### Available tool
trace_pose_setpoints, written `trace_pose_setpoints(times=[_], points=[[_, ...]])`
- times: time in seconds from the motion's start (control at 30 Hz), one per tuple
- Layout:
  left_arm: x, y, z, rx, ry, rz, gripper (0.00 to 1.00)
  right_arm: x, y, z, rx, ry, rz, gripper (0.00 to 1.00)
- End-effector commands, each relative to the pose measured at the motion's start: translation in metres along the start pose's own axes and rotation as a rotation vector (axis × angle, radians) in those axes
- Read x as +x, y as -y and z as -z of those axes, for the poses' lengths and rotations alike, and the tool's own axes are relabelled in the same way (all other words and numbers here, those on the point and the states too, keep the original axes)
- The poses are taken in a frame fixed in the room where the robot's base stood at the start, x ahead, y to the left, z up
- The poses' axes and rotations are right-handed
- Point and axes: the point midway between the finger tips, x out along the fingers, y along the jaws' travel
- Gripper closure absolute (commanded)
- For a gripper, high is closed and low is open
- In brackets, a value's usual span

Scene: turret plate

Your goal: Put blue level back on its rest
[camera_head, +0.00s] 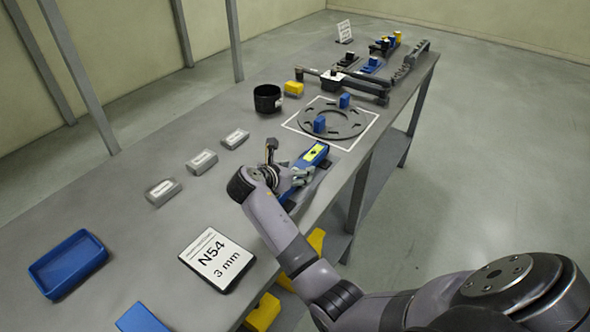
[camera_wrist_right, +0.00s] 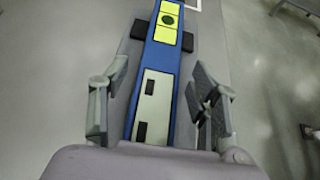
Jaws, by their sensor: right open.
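The blue level (camera_head: 313,154) has a yellow-green vial section at its far end and lies near the table's right edge. In the right wrist view the level (camera_wrist_right: 163,65) runs lengthwise between my fingers, with a pale label on its near part. Dark rest blocks (camera_wrist_right: 187,42) show on both sides of it near the vial section. I cannot tell how fully it sits on them. My right gripper (camera_wrist_right: 155,105) is open, with a gap between each finger and the level. In the head view the right gripper (camera_head: 287,176) is at the level's near end. My left gripper is not in view.
Beyond the level, a dark ring plate (camera_head: 333,119) with blue blocks lies on a white-outlined square. The table's right edge is close.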

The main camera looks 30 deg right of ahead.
Motion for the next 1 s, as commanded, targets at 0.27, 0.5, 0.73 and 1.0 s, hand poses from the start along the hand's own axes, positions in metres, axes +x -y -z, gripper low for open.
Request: trace_pose_setpoints(times=[0.27,0.5,0.73,1.0], points=[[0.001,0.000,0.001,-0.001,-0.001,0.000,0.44,-0.007,-0.001,0.000,0.001,0.000,-0.001,0.44],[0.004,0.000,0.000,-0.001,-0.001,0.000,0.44,-0.053,-0.001,0.000,0.002,0.000,-0.004,0.44],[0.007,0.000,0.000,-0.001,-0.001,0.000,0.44,-0.098,-0.001,0.000,0.001,0.000,-0.002,0.44],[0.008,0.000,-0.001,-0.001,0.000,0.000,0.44,-0.120,0.000,-0.001,0.001,0.000,0.001,0.44]])
